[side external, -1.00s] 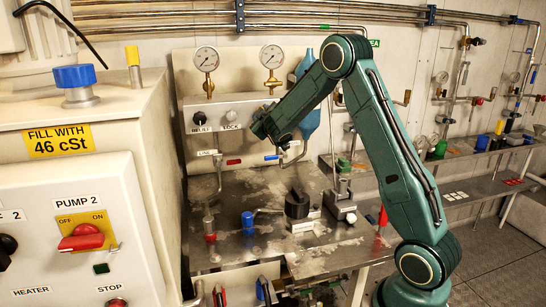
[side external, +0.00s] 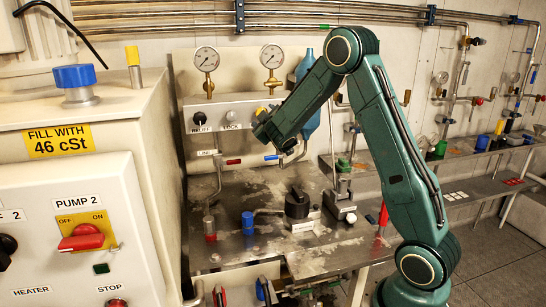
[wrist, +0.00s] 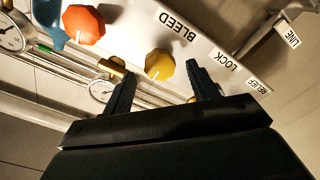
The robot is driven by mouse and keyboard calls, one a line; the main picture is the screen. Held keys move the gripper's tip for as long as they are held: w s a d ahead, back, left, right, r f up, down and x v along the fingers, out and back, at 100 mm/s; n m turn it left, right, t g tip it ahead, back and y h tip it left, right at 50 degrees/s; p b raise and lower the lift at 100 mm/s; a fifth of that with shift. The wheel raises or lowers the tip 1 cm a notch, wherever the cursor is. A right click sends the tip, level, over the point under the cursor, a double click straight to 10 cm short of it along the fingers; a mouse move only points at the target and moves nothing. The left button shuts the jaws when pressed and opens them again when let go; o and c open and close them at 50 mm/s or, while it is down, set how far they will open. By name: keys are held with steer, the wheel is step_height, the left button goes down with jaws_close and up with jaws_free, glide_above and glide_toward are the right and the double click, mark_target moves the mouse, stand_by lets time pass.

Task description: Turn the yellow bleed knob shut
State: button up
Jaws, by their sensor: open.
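The yellow bleed knob (wrist: 159,64) is on the light panel beside the BLEED label (wrist: 176,25) in the wrist view. It has a faceted rim and a pale mark on its face. In the side view a small part of the yellow knob (side external: 261,111) shows just above my gripper (side external: 263,127). In the wrist view my gripper (wrist: 160,71) is open. Its two dark fingers appear on either side of the knob in the picture. Nothing is between them in their grip, and I cannot tell whether they touch the knob.
An orange-red knob (wrist: 84,24) is left of the yellow knob in the wrist view. Two pressure gauges (side external: 206,59) stand above the panel. The RELIEF knob (side external: 200,118) and LOCK knob (side external: 231,115) are at left. A metal bench (side external: 250,185) with fittings lies below.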

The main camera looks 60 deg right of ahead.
steer(key=v, duration=1)
steer(key=shift+s+r, duration=0.1)
